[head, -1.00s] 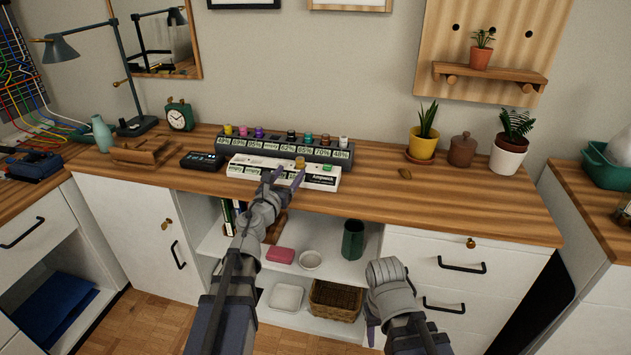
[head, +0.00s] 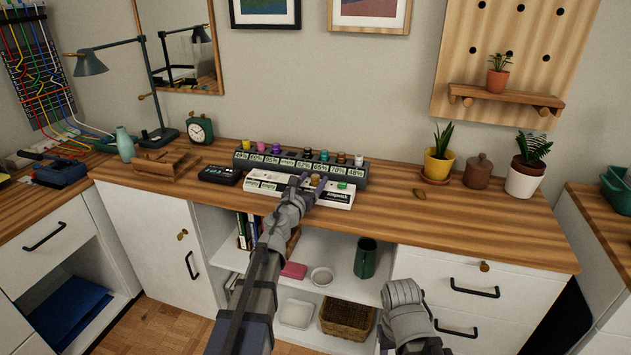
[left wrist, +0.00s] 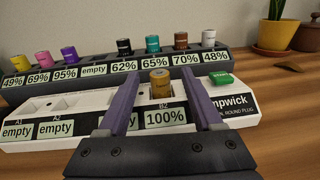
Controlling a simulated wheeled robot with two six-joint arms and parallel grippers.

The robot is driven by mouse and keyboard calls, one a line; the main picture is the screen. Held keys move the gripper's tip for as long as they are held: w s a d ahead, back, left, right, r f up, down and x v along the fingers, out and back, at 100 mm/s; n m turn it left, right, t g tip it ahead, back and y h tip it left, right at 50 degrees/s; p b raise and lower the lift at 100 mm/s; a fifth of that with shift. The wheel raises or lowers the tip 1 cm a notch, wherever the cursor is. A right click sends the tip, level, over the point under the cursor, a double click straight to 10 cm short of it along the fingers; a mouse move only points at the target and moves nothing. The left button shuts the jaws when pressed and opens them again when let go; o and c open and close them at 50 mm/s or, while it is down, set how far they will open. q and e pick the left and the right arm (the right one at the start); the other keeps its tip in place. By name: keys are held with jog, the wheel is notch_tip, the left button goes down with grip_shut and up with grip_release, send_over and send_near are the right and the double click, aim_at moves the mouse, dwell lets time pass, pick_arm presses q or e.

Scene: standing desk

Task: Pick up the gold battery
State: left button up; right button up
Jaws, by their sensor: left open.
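The gold battery (left wrist: 160,83) stands upright in the slot labelled B2 on the white charger (left wrist: 235,108), above a "100%" label. It also shows in the head view (head: 315,178), partly behind my left gripper's tips. My left gripper (left wrist: 161,76) is open, with one purple finger on each side of the battery. A gap shows on both sides, so the fingers do not seem to touch it. My right gripper (head: 384,338) is low at the front, away from the desk top; its jaws are mostly out of sight.
A dark rack (head: 300,165) with several coloured batteries and percentage labels stands behind the charger. A green button (left wrist: 221,78) is right of the gold battery. A black device (head: 219,175) lies left of the charger. The desk top (head: 450,218) is mostly clear to the right.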

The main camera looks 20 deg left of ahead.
pick_arm(q)
jog(key=w, duration=0.2)
jog(key=shift+w+d, duration=0.1)
jog(key=shift+w, duration=0.2)
jog(key=shift+s, duration=0.1)
jog(key=shift+c, duration=0.3)
grip_shut()
